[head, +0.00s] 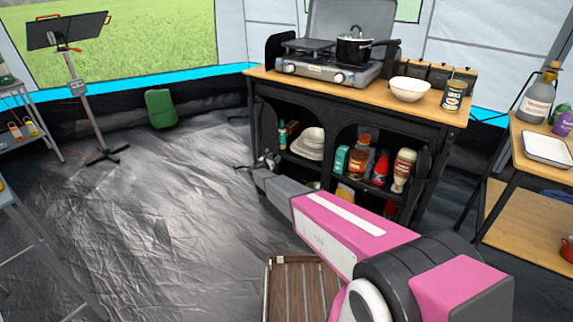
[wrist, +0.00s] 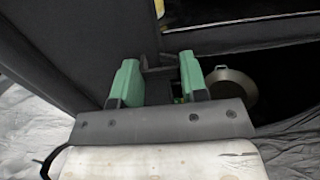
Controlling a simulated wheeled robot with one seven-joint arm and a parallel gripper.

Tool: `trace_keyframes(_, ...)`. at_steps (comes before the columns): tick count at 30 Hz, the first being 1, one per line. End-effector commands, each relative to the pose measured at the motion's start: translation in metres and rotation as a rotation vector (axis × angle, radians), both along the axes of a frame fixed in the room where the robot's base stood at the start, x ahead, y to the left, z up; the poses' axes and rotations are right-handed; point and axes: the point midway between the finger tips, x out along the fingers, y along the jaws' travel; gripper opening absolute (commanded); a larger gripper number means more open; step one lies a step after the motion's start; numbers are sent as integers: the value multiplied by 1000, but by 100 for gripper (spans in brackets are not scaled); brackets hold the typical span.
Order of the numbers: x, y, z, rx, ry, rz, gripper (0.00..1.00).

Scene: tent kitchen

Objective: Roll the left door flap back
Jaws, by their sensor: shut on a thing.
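The dark storage unit (head: 345,113) has two arched front openings side by side. Its left opening (head: 292,112) shows stacked bowls and small bottles inside. In the wrist view, a dark fabric panel (wrist: 85,35), which looks like the left door flap, fills the upper left. My gripper (wrist: 158,82) has green fingers on either side of a dark piece at the panel's right edge and is shut on it. A pan (wrist: 236,88) shows behind to the right. In the head view my pink arm reaches to the lower left of the unit, and the fingers are hard to make out.
A stove (head: 337,72), black pot (head: 354,48), white bowl (head: 409,89) and can (head: 454,96) stand on the worktop. The right opening holds several bottles and jars (head: 380,165). A slatted brown crate (head: 285,285) lies on the floor below my arm. The grey floor left is mostly clear.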

Motion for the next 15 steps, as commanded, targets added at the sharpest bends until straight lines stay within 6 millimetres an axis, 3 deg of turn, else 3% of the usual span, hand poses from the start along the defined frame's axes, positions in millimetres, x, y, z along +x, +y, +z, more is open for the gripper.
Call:
trace_keyframes(1, 10, 11, -2, 1, 0, 2, 0)
trace_keyframes(6, 22, 31, -1, 1, 1, 2, 0)
trace_keyframes(15, 28, 40, -1, 0, 1, 1, 0)
